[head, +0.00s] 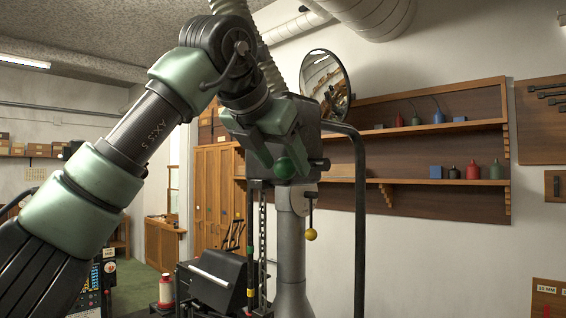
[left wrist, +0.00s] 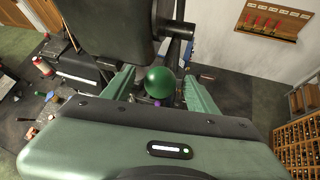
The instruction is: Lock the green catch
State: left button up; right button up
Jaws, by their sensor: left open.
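The green catch shows as a round green knob (head: 284,168) on the dark head of the type caster (head: 303,150). In the left wrist view the same green knob (left wrist: 160,82) appears between the two green fingers. My left gripper (head: 279,160) is open and close at the knob, with a finger to each side of it in the left wrist view. I cannot tell whether either finger touches it. The knob's stem is mostly hidden. My right gripper is not in either view.
A yellow ball (head: 311,234) hangs on a lever below the head. A grey column (head: 291,250) and a dark bent tube (head: 359,220) stand close by. A round mirror (head: 326,85) is above. Wall shelves (head: 425,127) hold small bottles behind.

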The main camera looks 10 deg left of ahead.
pick_arm(q)
jog(key=b+v, duration=0.2)
jog(key=v, duration=0.5)
jog(key=shift+s+r, duration=0.15)
jog(key=shift+s, duration=0.05)
jog(key=shift+w, duration=0.1)
